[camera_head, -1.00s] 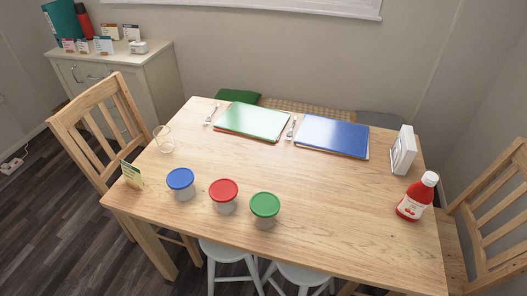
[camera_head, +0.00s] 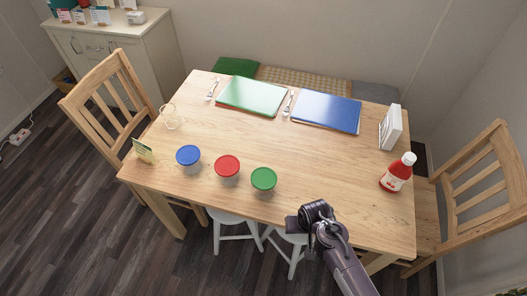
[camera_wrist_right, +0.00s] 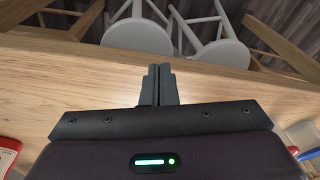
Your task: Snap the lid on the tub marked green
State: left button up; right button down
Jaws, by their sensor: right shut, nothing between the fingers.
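The tub with the green lid (camera_head: 263,179) stands near the table's front edge, the rightmost of three small pale tubs. Its green lid rests on top; I cannot tell whether it is fully snapped down. The red-lidded tub (camera_head: 227,167) and blue-lidded tub (camera_head: 188,156) stand to its left, lids on. My right gripper (camera_head: 291,225) is at the table's front edge, to the right of and nearer than the green tub, apart from it. In the wrist view its fingers (camera_wrist_right: 157,84) are together and empty. My left gripper is out of view.
A red sauce bottle (camera_head: 397,173) and a white stand (camera_head: 391,127) are at the table's right. A glass (camera_head: 170,117) and small card (camera_head: 144,151) are at left. The table's middle is clear.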

aim_at(264, 179)
jog(key=w+a+r+m+h+p, duration=0.1)
jog(key=w+a+r+m+p, duration=0.1)
jog(key=w+a+r, duration=0.45)
jog(key=w+a+r+m+p, duration=0.2)
jog(key=w+a+r+p, duration=0.15)
jog(key=w+r, duration=0.6)
jog(key=f+b, duration=0.2)
jog(key=b, duration=0.1)
jog(key=f+b, duration=0.2)
jog(key=f, duration=0.1)
jog(key=a+f+b, duration=0.1)
jog(key=f+b, duration=0.1)
jog(key=b, duration=0.1)
jog(key=shift+f+b, duration=0.15)
jog(key=shift+b, duration=0.15)
jog(key=shift+d, duration=0.1)
jog(key=shift+f+b, duration=0.4)
jog(key=shift+f, duration=0.55)
jog(key=shift+s+f, duration=0.15)
jog(key=shift+f, duration=0.1)
